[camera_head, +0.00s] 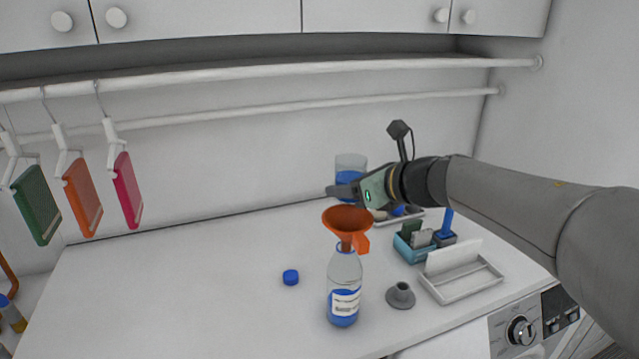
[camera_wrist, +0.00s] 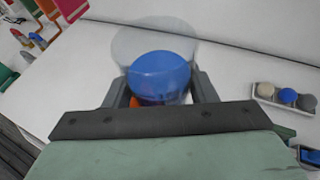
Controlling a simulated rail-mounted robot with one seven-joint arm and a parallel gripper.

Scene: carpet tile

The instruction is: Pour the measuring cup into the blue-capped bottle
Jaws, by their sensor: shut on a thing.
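My gripper (camera_head: 340,191) is shut on a clear measuring cup (camera_head: 351,162) with blue liquid in it. The cup is held above the counter, behind and above the funnel, and looks about upright. In the wrist view the cup (camera_wrist: 160,75) sits between my two fingers (camera_wrist: 161,92). An orange funnel (camera_head: 347,218) sits in the neck of a clear bottle (camera_head: 344,274), which stands upright with blue liquid in its lower part and a white label. A blue cap (camera_head: 290,277) lies on the counter left of the bottle. A bit of orange shows beside the cup in the wrist view.
A grey conical piece (camera_head: 400,296) stands right of the bottle. A white rack (camera_head: 462,277), a blue caddy (camera_head: 417,247) and a tray of round items (camera_wrist: 284,97) are to the right. Coloured boards (camera_head: 83,197) hang from a rail at left. The counter's left side is clear.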

